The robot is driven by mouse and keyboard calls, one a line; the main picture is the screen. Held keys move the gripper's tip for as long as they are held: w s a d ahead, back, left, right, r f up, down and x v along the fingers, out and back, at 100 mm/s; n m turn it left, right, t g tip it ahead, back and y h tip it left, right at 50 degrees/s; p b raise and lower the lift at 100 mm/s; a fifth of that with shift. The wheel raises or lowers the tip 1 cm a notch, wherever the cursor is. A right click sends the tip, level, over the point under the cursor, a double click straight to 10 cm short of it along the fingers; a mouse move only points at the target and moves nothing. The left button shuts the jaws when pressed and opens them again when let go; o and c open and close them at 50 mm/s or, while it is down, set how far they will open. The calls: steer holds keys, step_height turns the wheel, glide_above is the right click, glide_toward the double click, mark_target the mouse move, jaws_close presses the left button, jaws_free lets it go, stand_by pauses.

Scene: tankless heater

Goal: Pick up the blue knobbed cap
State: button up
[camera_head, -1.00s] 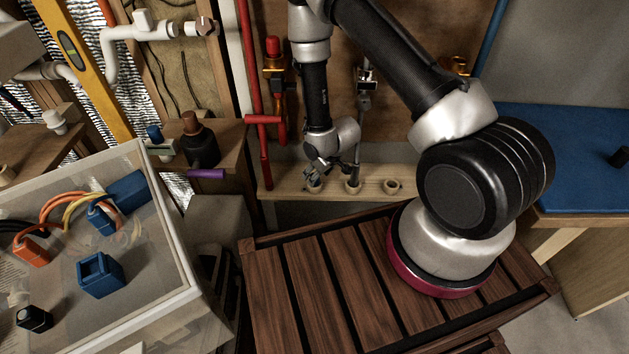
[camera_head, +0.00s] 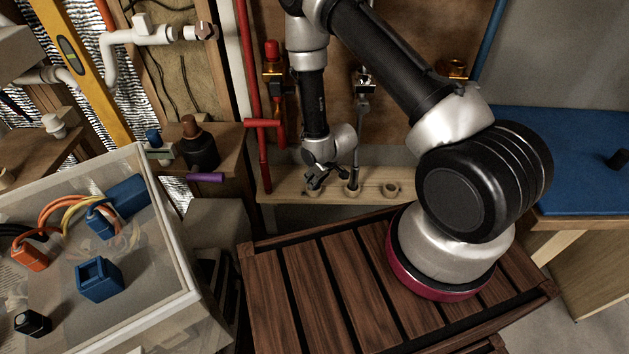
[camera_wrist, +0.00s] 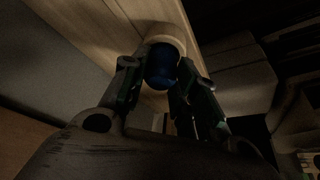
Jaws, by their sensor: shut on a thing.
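The blue knobbed cap (camera_wrist: 161,68) is dark in the wrist view, between the fingers of my gripper (camera_wrist: 157,76). It sits at the mouth of a pale round wooden cup (camera_wrist: 166,36); whether it still rests in the cup I cannot tell. My gripper is shut on the cap, one finger on each side. In the head view my gripper (camera_head: 322,179) points down at the left cup (camera_head: 313,191) on the wooden shelf (camera_head: 285,190). The cap is mostly hidden there by the fingers.
The shelf also bears a middle cup (camera_head: 353,190) and a right cup (camera_head: 391,189). A red pipe (camera_head: 265,160) stands just left of my gripper. A dark bottle (camera_head: 200,150) and a purple tube (camera_head: 206,178) are farther left. A slatted wooden top (camera_head: 300,290) lies in front.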

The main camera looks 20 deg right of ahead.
step_height(320, 180, up, 10)
steer(key=shift+f, duration=0.15)
stand_by(0.3)
stand_by(0.5)
